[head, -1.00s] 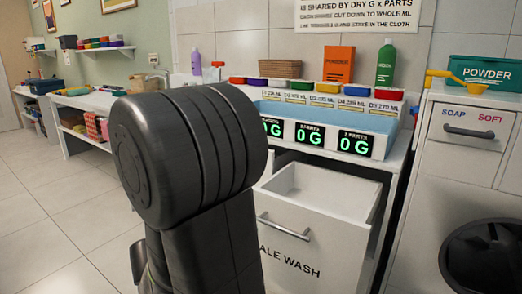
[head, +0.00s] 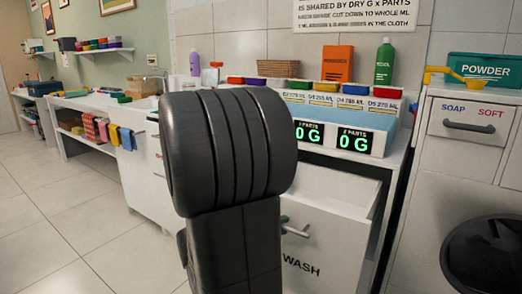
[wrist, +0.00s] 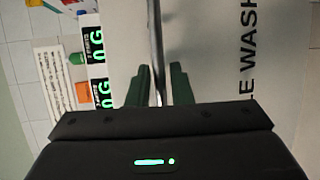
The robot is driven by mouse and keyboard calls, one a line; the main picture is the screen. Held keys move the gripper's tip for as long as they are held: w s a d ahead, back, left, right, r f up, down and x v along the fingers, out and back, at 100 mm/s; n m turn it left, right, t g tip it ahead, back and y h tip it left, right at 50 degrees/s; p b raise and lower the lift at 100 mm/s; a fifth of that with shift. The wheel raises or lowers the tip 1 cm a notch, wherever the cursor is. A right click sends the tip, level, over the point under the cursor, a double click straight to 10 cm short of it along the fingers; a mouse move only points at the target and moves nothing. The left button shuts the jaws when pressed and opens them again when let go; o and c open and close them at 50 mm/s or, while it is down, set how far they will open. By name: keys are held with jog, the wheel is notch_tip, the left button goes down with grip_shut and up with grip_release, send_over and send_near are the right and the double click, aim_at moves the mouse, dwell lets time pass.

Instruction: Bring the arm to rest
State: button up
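In the wrist view my gripper (wrist: 158,88) shows two green fingers spread apart. A metal bar, which looks like the drawer handle (wrist: 155,40), runs between them; I cannot tell whether either finger touches it. The handle also shows in the head view (head: 297,231), partly behind my arm. The white drawer (head: 345,262) with "WASH" lettering stands pulled open under the scales.
A counter above the drawer holds the lit scale displays (head: 353,140), an orange box (head: 337,64) and a green bottle (head: 384,62). Floor at left is clear.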

jog(key=shift+w+d, duration=0.15)
jog(key=shift+d, duration=0.1)
jog(key=shift+f, duration=0.15)
